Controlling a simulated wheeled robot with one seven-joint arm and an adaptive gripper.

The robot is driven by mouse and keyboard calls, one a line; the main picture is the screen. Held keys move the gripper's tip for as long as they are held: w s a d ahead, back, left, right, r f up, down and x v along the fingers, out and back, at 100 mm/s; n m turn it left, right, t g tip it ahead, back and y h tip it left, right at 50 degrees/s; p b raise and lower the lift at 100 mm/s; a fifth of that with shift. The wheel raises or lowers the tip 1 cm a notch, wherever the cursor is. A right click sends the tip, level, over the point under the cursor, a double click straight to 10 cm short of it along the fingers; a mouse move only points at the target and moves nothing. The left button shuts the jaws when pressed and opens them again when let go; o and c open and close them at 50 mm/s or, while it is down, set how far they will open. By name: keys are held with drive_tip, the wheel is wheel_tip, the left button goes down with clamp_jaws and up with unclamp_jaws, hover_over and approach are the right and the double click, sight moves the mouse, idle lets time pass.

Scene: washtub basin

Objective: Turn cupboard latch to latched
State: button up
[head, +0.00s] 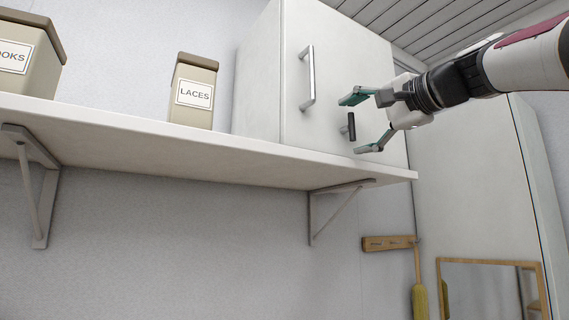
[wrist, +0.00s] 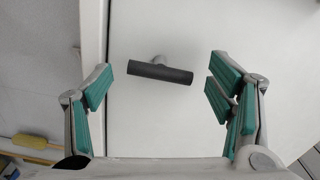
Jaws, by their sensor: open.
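The white cupboard (head: 330,45) stands on the right end of the shelf, with its door closed. The latch (head: 351,126) is a dark bar on the lower part of the door. In the head view the bar looks about upright; in the wrist view the latch (wrist: 160,72) lies nearly crosswise, slightly tilted, on a short pale stem. My gripper (head: 362,122) is open in front of the door, its teal-padded fingers above and below the latch. In the wrist view my gripper's fingers (wrist: 160,88) are on either side of the bar, with gaps, not touching it.
A metal door handle (head: 308,78) is up and left of the latch. The shelf (head: 200,145) bears a LACES box (head: 193,92) and another labelled box (head: 28,60). A brush (head: 419,300) hangs from a wooden rack (head: 388,243) below, near a framed mirror (head: 490,290).

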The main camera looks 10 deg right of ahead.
drive_tip(key=v, duration=1.1)
drive_tip(key=shift+s, duration=0.2)
drive_tip(key=s+a+f+n+g+h, duration=0.15)
drive_tip(key=a+f+g, duration=0.25)
drive_tip(key=f, duration=0.9)
drive_tip(key=a+f+n+g, duration=0.3)
drive_tip(key=a+f, duration=0.1)
drive_tip(key=f, duration=1)
drive_tip(key=s+f+n+g+h, duration=0.1)
drive_tip(key=s+f, duration=0.3)
drive_tip(key=f, duration=0.4)
drive_tip(key=s+a+f+n+g+h, duration=0.1)
drive_tip(key=s+f+n+g+h, duration=0.1)
drive_tip(key=s+f, duration=0.3)
drive_tip(key=s+a+f+n+g+h, duration=0.1)
drive_tip(key=s+f+n, duration=0.3)
drive_tip(key=f, duration=0.8)
drive_tip(key=shift+s+a+f+g+h+p, duration=0.2)
drive_tip(key=shift+f+g+h+p, duration=0.15)
drive_tip(key=shift+g, duration=0.55)
